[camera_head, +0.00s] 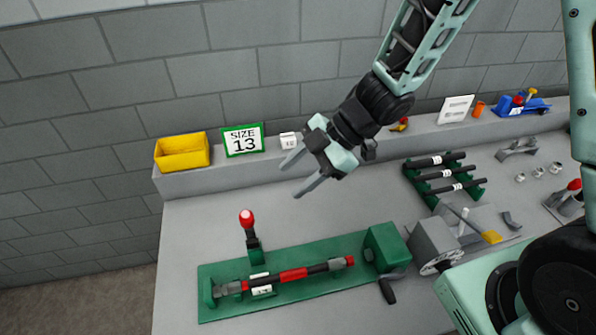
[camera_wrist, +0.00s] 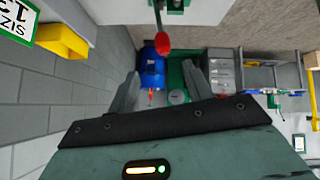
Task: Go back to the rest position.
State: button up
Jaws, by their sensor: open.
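My gripper (camera_head: 306,174) is open and empty, held in the air above the back part of the grey bench (camera_head: 215,220). Its two fingers are spread apart, and they also show in the wrist view (camera_wrist: 163,88) with nothing between them but background. My arm reaches down from the upper right in the head view. A green fixture (camera_head: 222,306) lies on the bench below and in front of the gripper, with a black and red bar (camera_head: 293,275) across it. The gripper is clear of both.
A yellow bin (camera_head: 182,152), a "SIZE 13" sign (camera_head: 243,139) and a small white block (camera_head: 288,140) stand on the back ledge. A red-knobbed lever (camera_head: 247,220) rises behind the fixture. A green rack with black rods (camera_head: 445,173) and a grey machine (camera_head: 434,242) are at right.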

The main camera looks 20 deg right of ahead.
dwell(0.3)
jog(key=s+d+f+m+h+b, duration=0.1)
jog(key=s+m+h+b, duration=0.3)
jog(key=s, duration=0.5)
jog(key=s+d+f+m+h+b, duration=0.1)
jog(key=s+m+h+b, duration=0.3)
jog(key=s+m+b, duration=0.3)
jog(key=shift+s+f+m, duration=0.3)
jog(key=shift+s+m, duration=0.4)
jog(key=shift+s, duration=0.15)
dwell(0.8)
